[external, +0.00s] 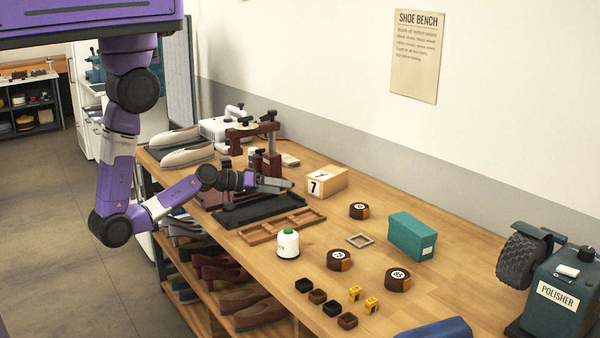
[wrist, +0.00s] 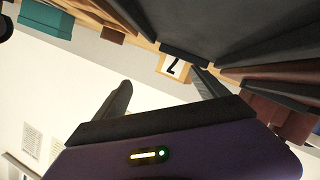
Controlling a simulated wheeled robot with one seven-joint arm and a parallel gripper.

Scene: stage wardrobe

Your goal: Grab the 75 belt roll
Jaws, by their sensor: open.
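Three dark brown belt rolls with round white labels lie on the wooden bench in the external view. The near-middle roll (external: 340,261) has a label that seems to read 75, though it is small. The nearer right roll (external: 398,281) seems to read 85. The label on the farther roll (external: 359,211) is too small to read. My gripper (external: 288,185) is open and empty above the bench, left of the rolls and close to the box marked 7. In the wrist view its fingers (wrist: 165,90) are apart with nothing between them.
The wooden box marked 7 (external: 324,183) stands just right of my gripper and shows in the wrist view (wrist: 174,68). A polisher (external: 555,296) stands far right.

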